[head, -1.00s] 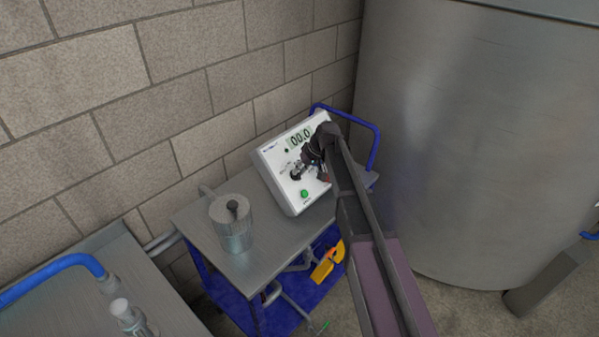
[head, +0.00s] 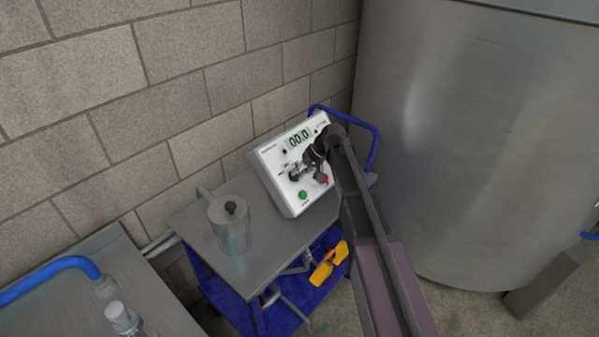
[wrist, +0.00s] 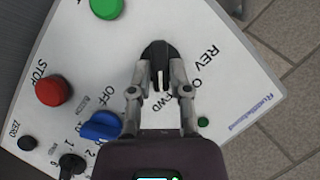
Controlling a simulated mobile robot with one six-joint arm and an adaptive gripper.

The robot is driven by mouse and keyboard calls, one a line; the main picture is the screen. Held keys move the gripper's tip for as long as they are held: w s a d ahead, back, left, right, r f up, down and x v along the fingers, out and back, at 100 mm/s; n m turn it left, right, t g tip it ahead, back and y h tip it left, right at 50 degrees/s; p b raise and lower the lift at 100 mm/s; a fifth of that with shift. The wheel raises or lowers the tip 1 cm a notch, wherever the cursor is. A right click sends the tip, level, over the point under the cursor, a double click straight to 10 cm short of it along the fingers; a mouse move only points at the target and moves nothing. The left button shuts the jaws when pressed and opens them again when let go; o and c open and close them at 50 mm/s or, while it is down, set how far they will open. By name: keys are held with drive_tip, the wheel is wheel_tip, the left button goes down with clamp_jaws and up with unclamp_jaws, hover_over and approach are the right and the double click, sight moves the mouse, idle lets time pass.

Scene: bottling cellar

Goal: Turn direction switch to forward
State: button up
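The direction switch is a black rotary knob with a pale pointer line (wrist: 157,54) on a white control box (head: 284,194). REV, O and FWD are printed to its right and lower right in the wrist view. The pointer line runs down the picture toward my gripper, nearest the FWD side; its exact setting is hard to tell. My gripper (wrist: 159,88) is at the knob, one finger on each side of its raised grip. A small gap seems to show beside the grip, so the fingers look open. In the head view my gripper (head: 301,170) partly covers the panel.
The panel also has a green button (wrist: 106,8), a red STOP button (wrist: 53,91), a blue switch (wrist: 100,126) and a small black knob (wrist: 72,164). The display reads 00.0. A metal canister (head: 231,228) stands left of the box; a steel tank (head: 470,150) stands right.

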drive_tip(key=shift+o, duration=1.4)
drive_tip(key=shift+r+n, duration=0.1)
drive_tip(key=shift+n, duration=0.2)
drive_tip(key=n, duration=0.1)
drive_tip(key=n+t+h+p, duration=0.1)
drive_tip(key=shift+a+r+n+h+p, duration=0.1)
drive_tip(key=shift+a+n+h+p, duration=0.1)
drive_tip(key=shift+n+h+p, duration=0.15)
drive_tip(key=n, duration=0.2)
drive_tip(key=n+t+h, duration=0.1)
drive_tip(key=shift+s+a+n, duration=0.15)
drive_tip(key=shift+s+n, duration=0.05)
drive_tip(key=shift+n, duration=0.15)
drive_tip(key=shift+r+n+h+p, duration=0.1)
drive_tip(key=shift+n+h+p, duration=0.25)
drive_tip(key=shift+n+p, duration=0.05)
drive_tip(key=p+v, duration=1.3)
drive_tip(key=v, duration=0.1)
drive_tip(key=s+d+f+m+g+h+b, duration=0.1)
drive_tip(key=s+d+f+m+b, duration=0.3)
drive_tip(key=s+d, duration=0.4)
drive_tip(key=s+d+f+m+g+h+b, duration=0.1)
drive_tip(key=s+d+f+m+h+b, duration=0.1)
drive_tip(key=s+d+f+m+b, duration=0.3)
drive_tip(key=s+d+f+b, duration=0.1)
drive_tip(key=s+d+f, duration=0.2)
drive_tip(key=s, duration=0.4)
drive_tip(key=shift+d, duration=0.65)
